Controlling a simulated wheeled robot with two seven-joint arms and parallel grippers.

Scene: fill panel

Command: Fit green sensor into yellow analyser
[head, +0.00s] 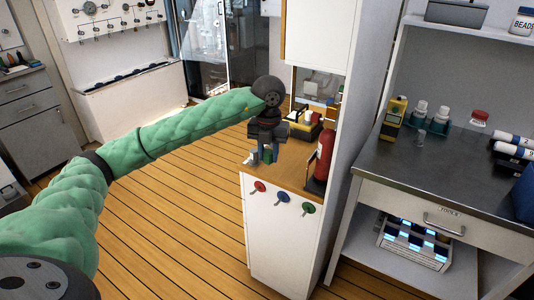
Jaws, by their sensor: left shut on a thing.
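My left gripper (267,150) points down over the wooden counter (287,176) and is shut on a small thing. A small green piece, which looks like the green sensor (268,157), shows at its fingertips. It is mostly hidden, and I cannot tell whether it touches the counter. A yellow and black unit (305,130) sits on the counter just behind and to the right of the gripper. A yellow upright device (395,117) stands on the metal bench at right. I cannot tell for sure which one is the analyser. My right gripper is not in view.
A small white item (253,156) is beside the gripper. A red cylinder (323,158) stands at the counter's right edge, by a tall white panel (362,130). Bottles (430,115) and tubes stand on the metal bench (420,175). The wooden floor at left is clear.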

